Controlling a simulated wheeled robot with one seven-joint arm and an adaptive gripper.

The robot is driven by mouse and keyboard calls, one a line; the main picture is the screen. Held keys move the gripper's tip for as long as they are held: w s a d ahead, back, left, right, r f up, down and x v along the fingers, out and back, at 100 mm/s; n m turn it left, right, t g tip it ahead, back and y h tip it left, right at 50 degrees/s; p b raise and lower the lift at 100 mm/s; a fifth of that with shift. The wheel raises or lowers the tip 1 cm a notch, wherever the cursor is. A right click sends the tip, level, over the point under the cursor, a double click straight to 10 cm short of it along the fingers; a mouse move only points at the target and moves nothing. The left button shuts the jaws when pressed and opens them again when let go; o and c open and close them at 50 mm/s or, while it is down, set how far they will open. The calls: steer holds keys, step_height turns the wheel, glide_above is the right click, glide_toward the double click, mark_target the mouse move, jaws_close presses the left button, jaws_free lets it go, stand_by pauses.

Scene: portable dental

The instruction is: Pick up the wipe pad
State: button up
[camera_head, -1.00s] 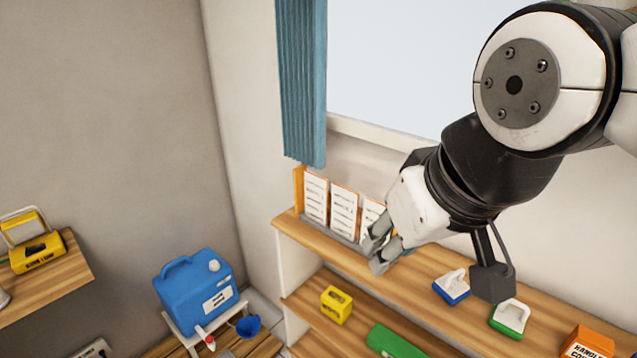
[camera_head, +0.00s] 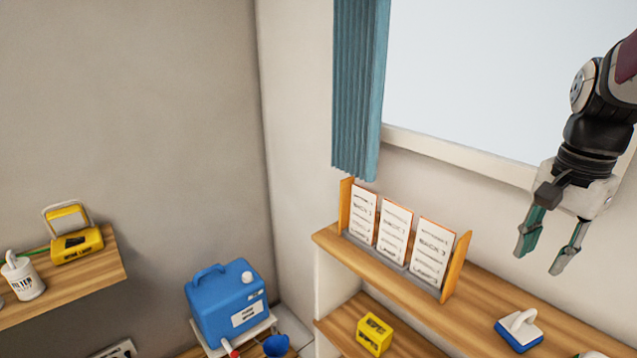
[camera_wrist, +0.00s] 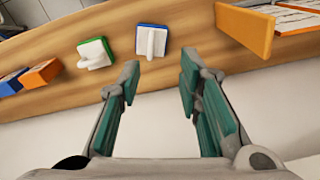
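Two wipe pads with white handles are on the upper wooden shelf. The blue-edged pad (camera_head: 519,330) lies at the lower right in the head view and at the top middle in the wrist view (camera_wrist: 152,41). The green-edged pad (camera_wrist: 95,53) lies left of it in the wrist view; only a sliver of it shows at the bottom edge of the head view. My gripper (camera_head: 545,257) hangs above the shelf, fingers pointing down. In the wrist view my gripper (camera_wrist: 158,82) is open and empty, apart from both pads, with the blue-edged pad beyond the fingertips.
A card rack with orange ends (camera_head: 457,266) stands on the upper shelf (camera_head: 470,305), left of the pads. A yellow block (camera_head: 374,334) sits on the lower shelf. A blue jug (camera_head: 226,302) is farther left.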

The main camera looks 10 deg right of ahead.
mark_target(529, 312)
steer(key=shift+m, duration=0.6)
steer(key=f, duration=0.3)
steer(key=d+f, duration=0.1)
steer(key=f, duration=0.2)
steer(key=d+f, duration=0.1)
steer(key=f, duration=0.2)
steer(key=shift+s+d+f, duration=0.15)
steer(key=shift+d+f, duration=0.05)
steer(key=shift+f, duration=0.15)
steer(key=shift+s+d+f, duration=0.1)
steer(key=shift+f, duration=1.3)
steer(key=shift+s+d+f, duration=0.1)
steer(key=shift+f, duration=1.25)
jaws_close()
